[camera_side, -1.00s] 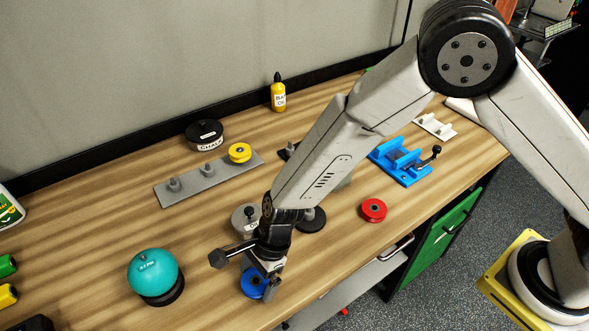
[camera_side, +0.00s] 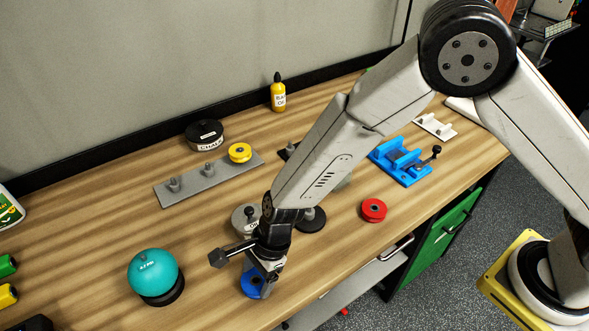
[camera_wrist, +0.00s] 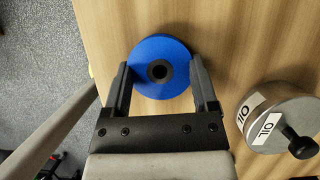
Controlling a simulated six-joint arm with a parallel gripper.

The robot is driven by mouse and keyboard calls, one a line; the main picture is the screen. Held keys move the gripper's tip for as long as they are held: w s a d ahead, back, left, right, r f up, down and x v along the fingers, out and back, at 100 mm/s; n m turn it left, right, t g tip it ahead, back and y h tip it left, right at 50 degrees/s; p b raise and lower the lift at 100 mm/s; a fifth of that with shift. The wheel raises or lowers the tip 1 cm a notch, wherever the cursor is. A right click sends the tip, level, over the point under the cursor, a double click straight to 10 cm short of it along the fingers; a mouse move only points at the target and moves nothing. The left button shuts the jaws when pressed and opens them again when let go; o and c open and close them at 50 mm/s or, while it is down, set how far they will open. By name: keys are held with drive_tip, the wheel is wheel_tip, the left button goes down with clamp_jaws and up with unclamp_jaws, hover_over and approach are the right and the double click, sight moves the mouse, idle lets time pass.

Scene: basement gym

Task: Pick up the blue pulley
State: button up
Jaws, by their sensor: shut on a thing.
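The blue pulley (camera_wrist: 160,50) is a flat blue disc with a dark hole in its middle. In the wrist view it lies between the two fingers of my gripper (camera_wrist: 161,82), which are shut on its sides. In the side view the blue pulley (camera_side: 252,284) is at the front edge area of the bench, partly hidden by my gripper (camera_side: 264,285). It appears to be at bench level; I cannot tell if it touches the wood.
A silver oil tin (camera_wrist: 280,118) stands close to the right of my gripper in the wrist view. A teal ball (camera_side: 153,271) on a black base is to the left. A red pulley (camera_side: 373,210), a blue vise (camera_side: 400,163) and a grey plate (camera_side: 215,177) with a yellow pulley (camera_side: 240,152) lie farther off.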

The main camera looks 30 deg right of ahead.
drive_tip(key=shift+r, duration=0.15)
drive_tip(key=shift+r, duration=0.85)
drive_tip(key=s+d+r, duration=0.8)
drive_tip(key=s+r, duration=0.3)
drive_tip(key=shift+s+d, duration=0.15)
drive_tip(key=shift+r, duration=0.15)
drive_tip(key=shift+r, duration=2.05)
